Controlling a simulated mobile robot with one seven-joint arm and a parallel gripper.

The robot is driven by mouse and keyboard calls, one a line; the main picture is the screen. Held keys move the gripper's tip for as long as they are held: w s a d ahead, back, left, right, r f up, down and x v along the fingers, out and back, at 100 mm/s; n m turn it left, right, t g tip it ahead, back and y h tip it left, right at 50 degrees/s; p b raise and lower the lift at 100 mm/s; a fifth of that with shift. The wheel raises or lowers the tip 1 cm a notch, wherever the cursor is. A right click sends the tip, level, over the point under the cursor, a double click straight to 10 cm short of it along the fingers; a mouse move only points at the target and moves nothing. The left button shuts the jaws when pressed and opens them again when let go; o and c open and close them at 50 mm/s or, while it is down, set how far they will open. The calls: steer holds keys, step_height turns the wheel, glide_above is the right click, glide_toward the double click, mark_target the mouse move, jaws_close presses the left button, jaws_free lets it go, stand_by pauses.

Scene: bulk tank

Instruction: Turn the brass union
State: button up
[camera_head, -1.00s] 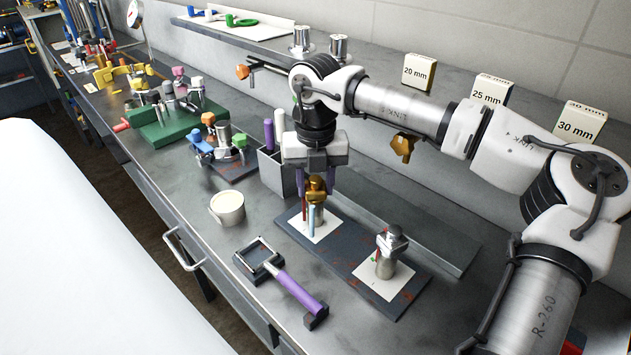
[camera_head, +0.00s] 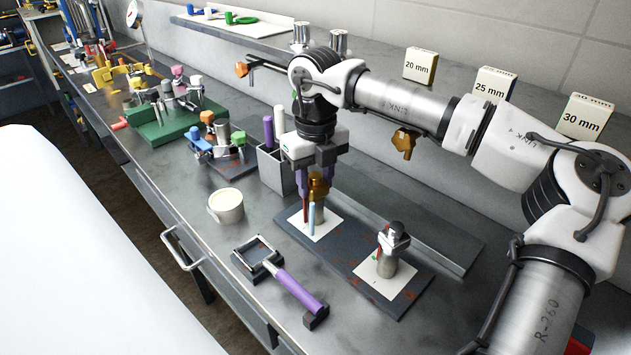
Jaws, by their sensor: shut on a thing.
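The brass union (camera_head: 319,187) sits on top of an upright fitting at the left end of a dark base plate (camera_head: 345,250), over a white square. My gripper (camera_head: 313,184) points straight down over it, with purple fingers closed around the brass piece. The fingers partly hide the union. A red rod and a light blue rod (camera_head: 311,219) stand upright just in front of the fitting. A second, silver fitting (camera_head: 388,252) stands on a white square at the right end of the same plate.
A grey bin (camera_head: 273,168) with purple and white handles stands close left of my gripper. Coloured valve assemblies (camera_head: 217,145) stand further left. Size boxes (camera_head: 420,66) line the back shelf.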

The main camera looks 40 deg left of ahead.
mark_target(315, 175)
steer(key=shift+n, duration=1.5)
steer(key=o, duration=1)
step_height(315, 175, up, 14)
steer(key=b, duration=0.1)
steer(key=shift+f, duration=0.1)
